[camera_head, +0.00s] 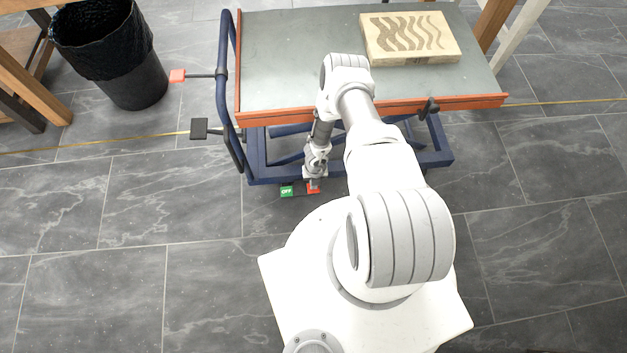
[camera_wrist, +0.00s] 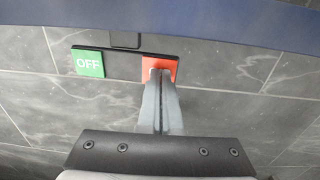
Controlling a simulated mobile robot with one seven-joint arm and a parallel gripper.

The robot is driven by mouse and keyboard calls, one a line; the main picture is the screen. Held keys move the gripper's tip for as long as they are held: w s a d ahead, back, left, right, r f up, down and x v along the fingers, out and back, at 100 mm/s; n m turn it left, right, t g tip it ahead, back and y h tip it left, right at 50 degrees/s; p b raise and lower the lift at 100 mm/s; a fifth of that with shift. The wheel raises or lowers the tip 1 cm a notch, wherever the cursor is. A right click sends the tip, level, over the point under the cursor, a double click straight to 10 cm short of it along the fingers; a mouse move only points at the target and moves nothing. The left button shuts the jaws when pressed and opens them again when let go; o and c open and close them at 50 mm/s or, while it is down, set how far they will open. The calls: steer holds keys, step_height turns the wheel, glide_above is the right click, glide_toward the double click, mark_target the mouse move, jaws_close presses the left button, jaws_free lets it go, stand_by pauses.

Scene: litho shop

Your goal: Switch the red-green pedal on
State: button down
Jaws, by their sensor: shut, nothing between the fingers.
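The red-green pedal lies low by the floor at the front of the blue cart frame. Its green half (camera_head: 287,191) reads "OFF"; in the wrist view the green half (camera_wrist: 88,63) is at the left and the red half (camera_wrist: 148,64) at the right. My gripper (camera_wrist: 160,72) is shut and empty, its fingertips over the red half, covering part of it and any lettering there. I cannot tell for sure whether the tips touch it. In the head view my gripper (camera_head: 314,180) points down at the red half (camera_head: 313,189).
The blue cart (camera_head: 254,165) carries a grey top (camera_head: 290,50) with an orange edge and a carved block (camera_head: 415,58). A black bin (camera_head: 135,80) stands further left. The tiled floor in front is clear.

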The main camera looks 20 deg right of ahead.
steer(key=shift+s+d+f+b, duration=0.1)
steer(key=shift+d+f+b, duration=0.2)
steer(key=shift+f+b, duration=0.15)
steer(key=shift+s+d+f+b, duration=0.1)
steer(key=shift+d+f+b, duration=0.2)
steer(key=shift+f, duration=0.4)
steer(key=shift+d, duration=0.1)
steer(key=d+r+p, duration=0.3)
steer(key=r+p, duration=0.4)
steer(key=r, duration=0.7)
steer(key=shift+s, duration=0.4)
